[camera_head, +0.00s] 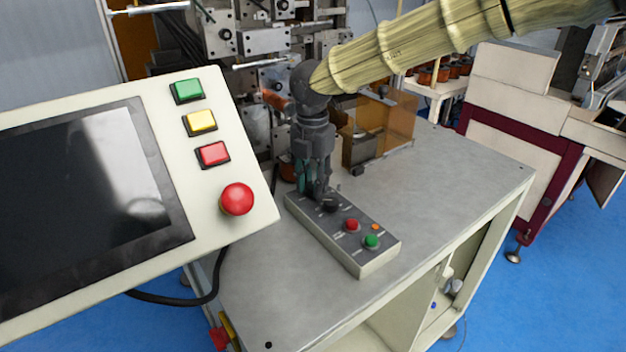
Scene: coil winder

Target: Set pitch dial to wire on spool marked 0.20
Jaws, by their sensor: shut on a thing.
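A grey control box (367,264) with a pale rim lies on the metal table. It bears a small black dial (329,203) near its far end, and a red button (352,226), a green button (372,241) and a small orange lamp (375,227) near its close end. My gripper (319,198) points down over the far end of the box, shut on the dial as far as I can see. The fingers hide part of the dial and its scale. The marks on the box are too small to read. I cannot pick out a spool marked 0.20.
A large panel with a dark screen (75,190), coloured buttons and a red emergency stop (237,199) stands at the left front. Behind the gripper are the winder's metal blocks (235,40) and an orange clear guard (391,128). The tabletop (450,185) right of the box is clear.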

